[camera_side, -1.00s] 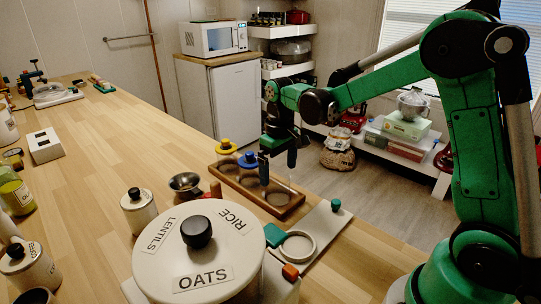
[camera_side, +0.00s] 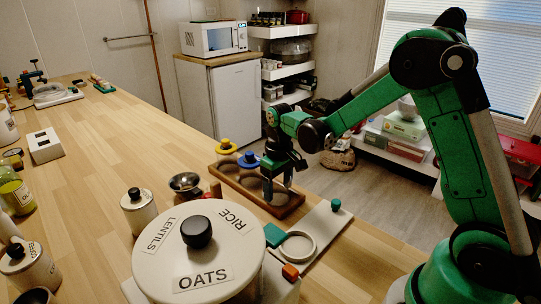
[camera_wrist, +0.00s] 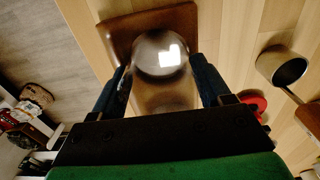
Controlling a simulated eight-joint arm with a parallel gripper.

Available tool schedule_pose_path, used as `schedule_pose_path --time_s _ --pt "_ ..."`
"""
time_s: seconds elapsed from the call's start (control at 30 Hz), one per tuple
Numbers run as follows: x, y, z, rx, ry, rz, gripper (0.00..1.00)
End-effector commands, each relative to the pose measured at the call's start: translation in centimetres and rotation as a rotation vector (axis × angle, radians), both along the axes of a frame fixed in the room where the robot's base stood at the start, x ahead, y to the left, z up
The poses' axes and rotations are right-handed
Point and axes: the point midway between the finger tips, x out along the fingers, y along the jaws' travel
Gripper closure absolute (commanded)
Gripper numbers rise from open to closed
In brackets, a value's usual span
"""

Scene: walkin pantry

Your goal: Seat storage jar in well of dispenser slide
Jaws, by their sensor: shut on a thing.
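My gripper (camera_side: 278,186) is over the right end of a wooden rack (camera_side: 232,185), fingers pointing down. In the wrist view its dark fingers (camera_wrist: 161,88) are shut on a clear, shiny storage jar (camera_wrist: 160,56), with the brown rack (camera_wrist: 118,36) behind it. In the side view the jar is hard to make out between the fingers, and I cannot tell whether it touches the rack. The dispenser slide (camera_side: 321,227) is a grey plate in front of the rack, with a green knob (camera_side: 336,205) and a pale ring around its round well (camera_side: 299,260). The well looks empty.
The big round dispenser (camera_side: 165,262) with a black knob fills the front. A metal cup (camera_side: 185,182) and a white canister (camera_side: 139,209) stand to the left. The counter's far middle is clear.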

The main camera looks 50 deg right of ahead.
Motion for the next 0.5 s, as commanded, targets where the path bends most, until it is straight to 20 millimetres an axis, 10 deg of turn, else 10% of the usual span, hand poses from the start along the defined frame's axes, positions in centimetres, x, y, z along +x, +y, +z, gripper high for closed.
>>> schedule_pose_path --time_s 0.5 --pt "0.0 0.0 1.8 0.0 0.0 0.0 0.9"
